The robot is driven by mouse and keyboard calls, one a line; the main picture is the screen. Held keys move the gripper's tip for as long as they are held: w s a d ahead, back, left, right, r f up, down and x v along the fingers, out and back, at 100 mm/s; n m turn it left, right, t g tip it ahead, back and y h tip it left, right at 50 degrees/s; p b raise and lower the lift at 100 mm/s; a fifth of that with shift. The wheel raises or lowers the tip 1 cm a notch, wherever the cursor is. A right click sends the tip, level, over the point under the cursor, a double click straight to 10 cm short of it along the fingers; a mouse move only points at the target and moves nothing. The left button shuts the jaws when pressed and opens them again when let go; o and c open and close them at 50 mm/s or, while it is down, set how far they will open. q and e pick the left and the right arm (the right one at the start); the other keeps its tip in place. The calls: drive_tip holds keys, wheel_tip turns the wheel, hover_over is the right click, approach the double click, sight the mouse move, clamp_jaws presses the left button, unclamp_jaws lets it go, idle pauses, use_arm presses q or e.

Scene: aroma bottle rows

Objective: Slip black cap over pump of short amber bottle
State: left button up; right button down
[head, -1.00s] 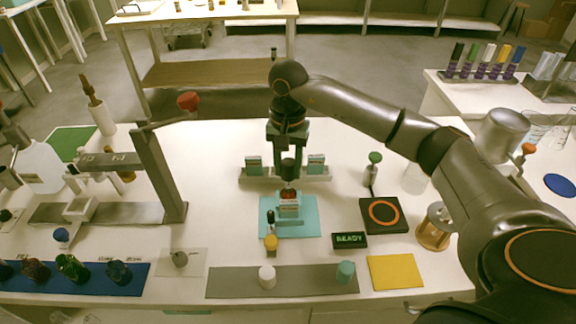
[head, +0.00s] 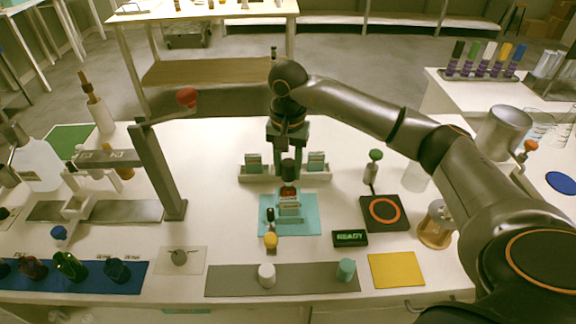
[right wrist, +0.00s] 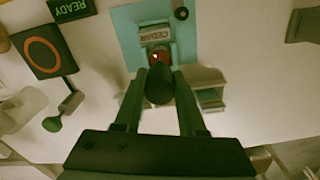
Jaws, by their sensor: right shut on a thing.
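My right gripper (head: 288,160) is shut on the black cap (head: 288,172), pointing down. In the right wrist view, the cap (right wrist: 159,85) sits between the fingers (right wrist: 160,88). The short amber bottle (head: 288,191) stands on the teal mat (head: 309,228), behind a card that reads CEDAR (right wrist: 155,33). The cap is right over the bottle's top, and the reddish bottle (right wrist: 158,55) shows just past the cap in the wrist view. The pump is hidden, so I cannot tell whether the cap touches it. My left gripper is not in view.
A pale rack (head: 257,177) stands behind the mat. A small yellow bottle (head: 270,241) is at the mat's front edge. A READY sign (head: 350,239) and a black pad with an orange ring (head: 384,213) are to the right. A grey stand (head: 158,170) is left.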

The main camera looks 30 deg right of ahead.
sight(288, 179)
drive_tip(key=shift+f, duration=0.25)
idle(0.4)
drive_tip(key=shift+f+b, duration=0.5)
drive_tip(key=shift+f, duration=0.15)
idle(0.4)
drive_tip(key=shift+f+b, duration=0.5)
drive_tip(key=shift+b, duration=0.05)
drive_tip(key=shift+f+b, duration=0.55)
drive_tip(key=shift+f, duration=0.1)
idle(1.1)
unclamp_jaws()
idle(0.8)
drive_tip(key=shift+r, duration=0.15)
